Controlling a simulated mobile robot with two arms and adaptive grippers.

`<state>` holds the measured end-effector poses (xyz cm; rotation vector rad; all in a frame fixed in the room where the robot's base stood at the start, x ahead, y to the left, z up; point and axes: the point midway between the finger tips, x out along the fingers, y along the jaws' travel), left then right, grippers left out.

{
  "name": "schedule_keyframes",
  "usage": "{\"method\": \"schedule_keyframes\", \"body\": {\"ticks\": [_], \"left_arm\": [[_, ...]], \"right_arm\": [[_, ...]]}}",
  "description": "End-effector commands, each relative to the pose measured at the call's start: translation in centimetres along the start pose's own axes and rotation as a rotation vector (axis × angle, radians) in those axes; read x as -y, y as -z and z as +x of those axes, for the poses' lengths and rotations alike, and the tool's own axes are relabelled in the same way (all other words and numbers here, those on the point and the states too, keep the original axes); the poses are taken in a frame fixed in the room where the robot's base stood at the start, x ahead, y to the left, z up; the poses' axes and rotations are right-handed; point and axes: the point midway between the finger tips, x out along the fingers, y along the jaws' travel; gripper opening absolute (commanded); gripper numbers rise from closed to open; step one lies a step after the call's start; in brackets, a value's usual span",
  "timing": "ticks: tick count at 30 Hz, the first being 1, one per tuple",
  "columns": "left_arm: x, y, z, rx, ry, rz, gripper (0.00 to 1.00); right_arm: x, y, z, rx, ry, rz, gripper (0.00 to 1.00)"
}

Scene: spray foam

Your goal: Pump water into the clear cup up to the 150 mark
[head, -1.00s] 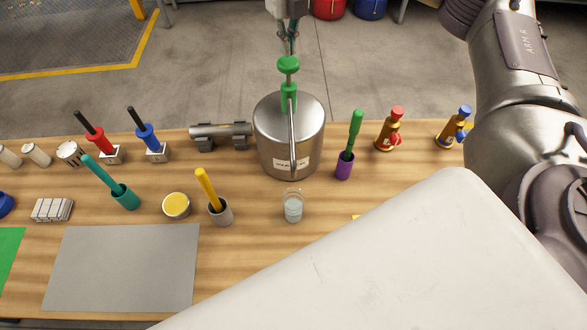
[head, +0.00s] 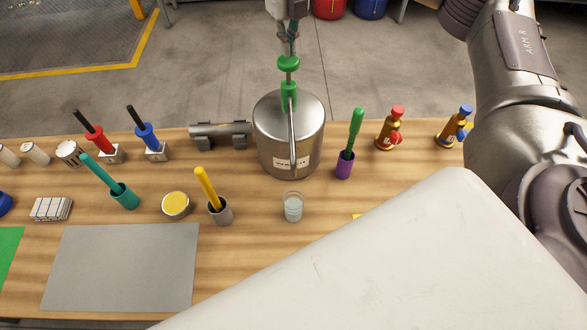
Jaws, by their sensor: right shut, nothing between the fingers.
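The clear cup (head: 293,207) stands upright on the wooden table in front of the steel pump canister (head: 305,138). It holds some pale water, but its marks are too small to read. The canister has a green pump collar (head: 289,93) and a rod topped by a round green knob (head: 288,63). A thin spout runs down its front toward the cup. My right gripper (head: 289,48) is shut and empty, pointing down just above the knob. I cannot tell whether its tips touch the knob. My left gripper is out of view.
A purple holder with a green-handled tool (head: 354,130) stands right of the canister, near red-topped (head: 391,130) and blue-topped bottles (head: 452,128). A grey cup with a yellow tool (head: 220,212) and a yellow-topped tin (head: 176,205) stand left. A grey mat (head: 120,270) lies bare.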

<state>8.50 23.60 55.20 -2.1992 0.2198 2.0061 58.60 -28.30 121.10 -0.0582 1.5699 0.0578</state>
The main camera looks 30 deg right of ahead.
Motion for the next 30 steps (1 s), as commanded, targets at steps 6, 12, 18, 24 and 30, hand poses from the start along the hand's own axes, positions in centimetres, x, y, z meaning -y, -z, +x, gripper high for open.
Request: {"method": "schedule_keyframes", "body": {"ticks": [6, 12, 18, 24, 30], "left_arm": [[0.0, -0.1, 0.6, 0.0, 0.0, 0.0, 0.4], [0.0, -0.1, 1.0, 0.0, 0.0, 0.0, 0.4], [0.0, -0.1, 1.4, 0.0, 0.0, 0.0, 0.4], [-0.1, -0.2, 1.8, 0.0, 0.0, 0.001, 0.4], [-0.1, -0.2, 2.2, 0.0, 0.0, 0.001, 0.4]], "right_arm": [[0.0, 0.0, 0.8, 0.0, 0.0, 0.0, 0.0], [0.0, 0.0, 1.4, 0.0, 0.0, 0.0, 0.0], [0.0, 0.0, 2.0, -0.001, 0.0, 0.0, 0.0], [0.0, 0.0, 2.7, -0.001, -0.001, 0.0, 0.0], [0.0, 0.0, 3.3, -0.002, -0.001, 0.0, 0.0]]}}
